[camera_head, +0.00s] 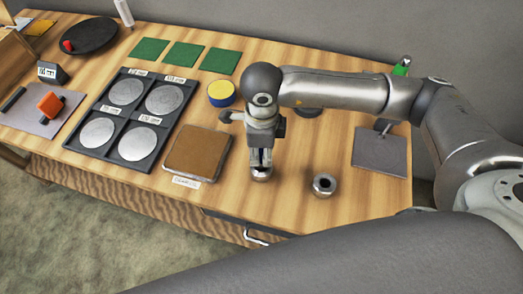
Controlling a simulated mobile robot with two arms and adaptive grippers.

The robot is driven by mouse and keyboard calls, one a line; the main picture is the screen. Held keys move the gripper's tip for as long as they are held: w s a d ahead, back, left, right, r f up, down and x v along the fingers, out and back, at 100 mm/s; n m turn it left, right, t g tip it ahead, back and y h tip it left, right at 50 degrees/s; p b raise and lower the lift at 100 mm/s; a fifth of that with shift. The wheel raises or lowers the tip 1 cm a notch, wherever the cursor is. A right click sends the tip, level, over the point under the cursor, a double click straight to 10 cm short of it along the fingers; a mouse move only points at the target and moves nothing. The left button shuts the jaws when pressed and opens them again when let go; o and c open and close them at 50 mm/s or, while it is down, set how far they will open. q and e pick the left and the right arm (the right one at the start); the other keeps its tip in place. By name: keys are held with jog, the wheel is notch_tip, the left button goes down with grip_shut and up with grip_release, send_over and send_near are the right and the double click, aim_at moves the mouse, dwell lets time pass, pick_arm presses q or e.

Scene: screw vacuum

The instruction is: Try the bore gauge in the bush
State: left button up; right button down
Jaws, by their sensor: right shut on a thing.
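A short round metal bush (324,185) with a dark hole in its top stands upright on the wooden table, near the front edge. My right gripper (261,162) points straight down, to the left of the bush and apart from it. It is shut on a small shiny metal piece (261,175), which looks to be the bore gauge. The fingers hide most of this piece. I cannot tell whether it touches the table. My left gripper is not in view.
A brown-topped square pad (198,154) lies just left of my right gripper. A dark tray (106,145) with several metal discs is further left. A yellow-topped tin (221,93) stands behind, and a grey plate (380,151) lies right. Bare table surrounds the bush.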

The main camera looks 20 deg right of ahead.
jog(key=shift+r+p, duration=0.8)
jog(key=shift+r, duration=1.1)
jog(key=s+d+r+n, duration=0.1)
jog(key=d+r+n, duration=0.2)
jog(key=n, duration=0.8)
jog(key=s+d+r+n, duration=0.1)
jog(key=d+r+n, duration=0.2)
jog(key=n, duration=0.8)
jog(key=shift+s+d+r, duration=0.2)
jog(key=shift+d+r, duration=0.1)
jog(key=shift+d, duration=0.35)
